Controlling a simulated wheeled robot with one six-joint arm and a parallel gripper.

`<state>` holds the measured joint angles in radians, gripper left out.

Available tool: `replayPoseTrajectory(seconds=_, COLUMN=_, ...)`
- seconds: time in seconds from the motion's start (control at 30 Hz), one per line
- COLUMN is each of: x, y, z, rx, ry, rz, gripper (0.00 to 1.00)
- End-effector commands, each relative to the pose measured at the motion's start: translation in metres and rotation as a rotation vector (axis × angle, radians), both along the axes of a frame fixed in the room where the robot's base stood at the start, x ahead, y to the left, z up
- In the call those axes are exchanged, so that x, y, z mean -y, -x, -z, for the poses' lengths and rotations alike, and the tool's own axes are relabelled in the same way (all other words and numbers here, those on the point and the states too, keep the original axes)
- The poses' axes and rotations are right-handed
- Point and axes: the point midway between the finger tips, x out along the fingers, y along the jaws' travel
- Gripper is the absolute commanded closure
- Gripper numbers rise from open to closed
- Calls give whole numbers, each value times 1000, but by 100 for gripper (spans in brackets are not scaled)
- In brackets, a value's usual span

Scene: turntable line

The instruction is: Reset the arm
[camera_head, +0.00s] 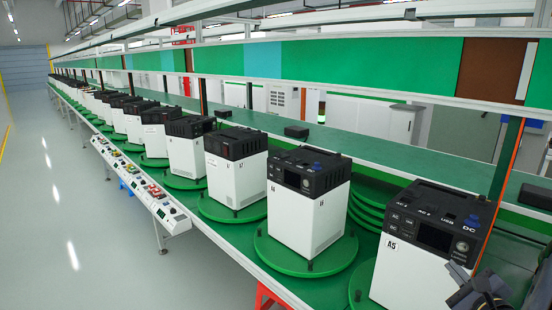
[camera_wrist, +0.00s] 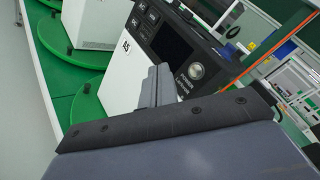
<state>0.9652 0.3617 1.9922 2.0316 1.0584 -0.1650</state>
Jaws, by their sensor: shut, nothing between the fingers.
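My gripper (camera_head: 476,290) shows at the bottom right of the head view, in front of the box labelled A5 (camera_head: 405,272). In the wrist view my gripper (camera_wrist: 157,86) is shut, with nothing visible between its fingers. Its fingertips appear in front of the white side of the A5 box (camera_wrist: 122,82), near its black control panel with a round knob. I cannot tell whether they touch the box. The A5 box is white with a black top and stands upright on a green turntable, partly hidden by my arm.
More white boxes with black tops, such as A6 (camera_head: 308,215), stand on green turntables (camera_head: 270,250) in a long row. A control panel strip (camera_head: 140,182) runs along the line's left edge. The grey floor (camera_head: 60,240) at left is clear. A green overhead board (camera_head: 360,65) spans above.

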Motion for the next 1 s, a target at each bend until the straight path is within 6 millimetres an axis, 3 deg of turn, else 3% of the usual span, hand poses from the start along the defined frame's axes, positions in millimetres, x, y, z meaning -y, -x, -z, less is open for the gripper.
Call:
replayPoseTrajectory(seconds=0.2, x=21, y=-19, z=3, rx=1, ry=1, rz=-2, gripper=100)
replayPoseTrajectory(seconds=0.57, x=19, y=-16, z=5, rx=1, ry=3, rz=1, gripper=100)
replayPoseTrajectory(seconds=0.7, x=7, y=-6, z=1, rx=1, ry=1, rz=1, gripper=100)
replayPoseTrajectory(seconds=0.8, x=20, y=-17, z=-3, rx=-1, ry=-2, rz=0, gripper=100)
replayPoseTrajectory(seconds=1.0, x=20, y=-17, z=-5, rx=-1, ry=-5, rz=-1, gripper=100)
